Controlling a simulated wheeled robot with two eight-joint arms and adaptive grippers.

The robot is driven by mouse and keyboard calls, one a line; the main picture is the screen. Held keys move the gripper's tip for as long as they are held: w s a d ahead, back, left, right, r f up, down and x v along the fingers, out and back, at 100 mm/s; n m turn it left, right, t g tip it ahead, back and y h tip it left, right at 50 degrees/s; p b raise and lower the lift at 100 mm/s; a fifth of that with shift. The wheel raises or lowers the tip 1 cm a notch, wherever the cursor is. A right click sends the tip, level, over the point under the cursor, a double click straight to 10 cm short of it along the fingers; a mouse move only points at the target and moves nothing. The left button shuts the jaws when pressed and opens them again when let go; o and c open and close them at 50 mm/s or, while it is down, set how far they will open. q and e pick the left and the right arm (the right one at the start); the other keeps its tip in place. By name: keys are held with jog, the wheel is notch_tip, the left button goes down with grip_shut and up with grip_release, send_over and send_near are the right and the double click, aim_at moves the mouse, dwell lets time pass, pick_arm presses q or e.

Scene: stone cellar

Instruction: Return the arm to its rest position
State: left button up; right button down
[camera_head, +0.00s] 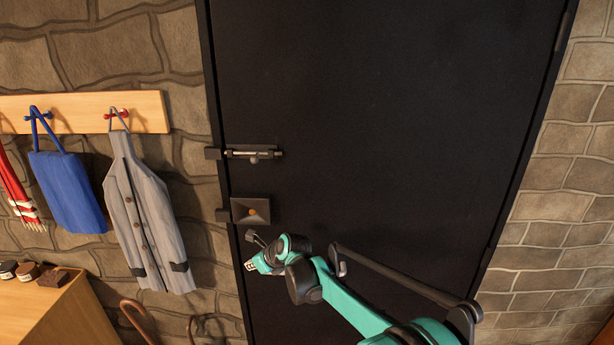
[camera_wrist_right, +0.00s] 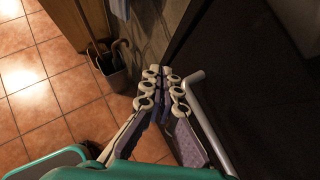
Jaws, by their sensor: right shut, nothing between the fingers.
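My right arm (camera_head: 350,303), teal and dark grey, reaches in from the lower right of the head view, in front of the black door. My right gripper (camera_head: 250,266) is at its end, low by the door's left edge. In the right wrist view its fingers (camera_wrist_right: 165,76) are together with nothing between them. A grey bar (camera_wrist_right: 207,115) runs close beside the fingers there; I cannot tell whether they touch it. My left gripper is not in view.
The black door (camera_head: 380,110) looks closed, with a bolt (camera_head: 254,153) and a dark box with an orange spot (camera_head: 252,211). A coat rack (camera_head: 80,112) holds a blue bag (camera_head: 68,190) and grey coat (camera_head: 146,212). A wooden cabinet (camera_head: 45,310) stands lower left.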

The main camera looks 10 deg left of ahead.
jog(key=s+d+r+n+t+h+b, duration=0.15)
jog(key=s+d+n, duration=0.25)
jog(key=d, duration=0.4)
jog(key=s+d+r+n+h, duration=0.15)
jog(key=s+d+n, duration=0.3)
jog(key=d, duration=0.45)
jog(key=s+d+r+n+h+b, duration=0.1)
jog(key=s+d+r+n, duration=0.3)
jog(key=d, duration=0.4)
jog(key=s+d+f+n+h+b, duration=0.1)
jog(key=s+d+f+n, duration=0.4)
jog(key=s+d, duration=0.3)
jog(key=s+d+f+n+h+b, duration=0.1)
jog(key=s+d+f+n+h, duration=0.1)
jog(key=s+d+f+n, duration=0.3)
jog(key=s+d+n, duration=0.2)
jog(key=s+d, duration=0.2)
jog(key=s, duration=0.2)
jog(key=shift+s, duration=0.4)
